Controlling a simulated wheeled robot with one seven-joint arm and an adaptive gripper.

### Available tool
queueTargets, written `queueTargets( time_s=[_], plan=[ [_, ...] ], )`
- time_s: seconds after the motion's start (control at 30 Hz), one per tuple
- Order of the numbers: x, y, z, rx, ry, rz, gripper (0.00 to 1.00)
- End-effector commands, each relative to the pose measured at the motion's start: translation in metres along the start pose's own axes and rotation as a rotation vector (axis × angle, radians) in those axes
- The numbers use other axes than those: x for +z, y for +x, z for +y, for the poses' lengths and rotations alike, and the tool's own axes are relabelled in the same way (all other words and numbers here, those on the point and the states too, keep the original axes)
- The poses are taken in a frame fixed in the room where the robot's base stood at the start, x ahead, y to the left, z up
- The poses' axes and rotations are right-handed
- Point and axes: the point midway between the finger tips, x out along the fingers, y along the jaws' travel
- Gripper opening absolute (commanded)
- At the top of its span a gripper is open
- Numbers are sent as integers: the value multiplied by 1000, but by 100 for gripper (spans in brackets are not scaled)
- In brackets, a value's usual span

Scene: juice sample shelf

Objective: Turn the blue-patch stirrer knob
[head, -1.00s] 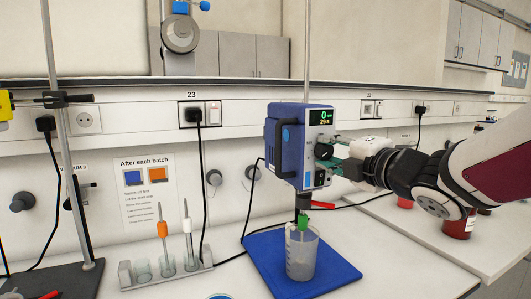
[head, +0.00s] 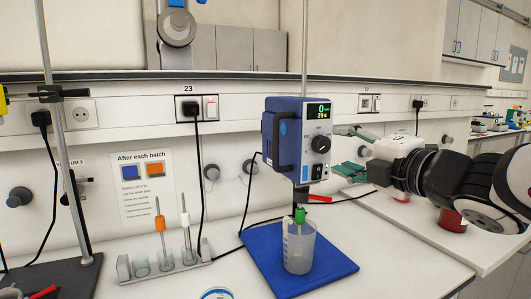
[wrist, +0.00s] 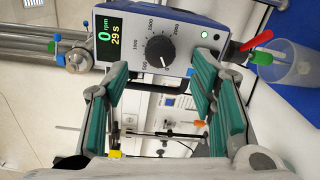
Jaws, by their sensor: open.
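In the wrist view the knob (wrist: 160,49) sits inside a numbered dial, ahead of my fingers. My gripper (head: 348,153) is right of the stirrer, its green-padded fingers apart and empty, clear of the knob. The wrist view shows the open gripper (wrist: 164,74) too, with a gap between the pads and the knob.
The beaker (head: 299,250) stands on a blue mat (head: 260,262) under the stirrer. A rack (head: 165,266) with tubes is to the left, and a stand with a rod (head: 70,190) is further left. A black cable runs behind. The front bench right of the mat is clear.

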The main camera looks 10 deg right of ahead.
Motion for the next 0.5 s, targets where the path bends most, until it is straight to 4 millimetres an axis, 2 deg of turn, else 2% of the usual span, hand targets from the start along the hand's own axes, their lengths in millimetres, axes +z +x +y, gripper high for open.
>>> queueTargets(
  time_s=[0.03, 0.2, 0.33, 0.5],
  plan=[
    [0, -11, 1, 3, -2, -2, 51],
    [0, -40, 1, 3, -2, -1, 51],
    [0, -54, 0, 1, -2, 0, 51],
    [0, -61, 0, -1, 0, 0, 51]
  ],
)
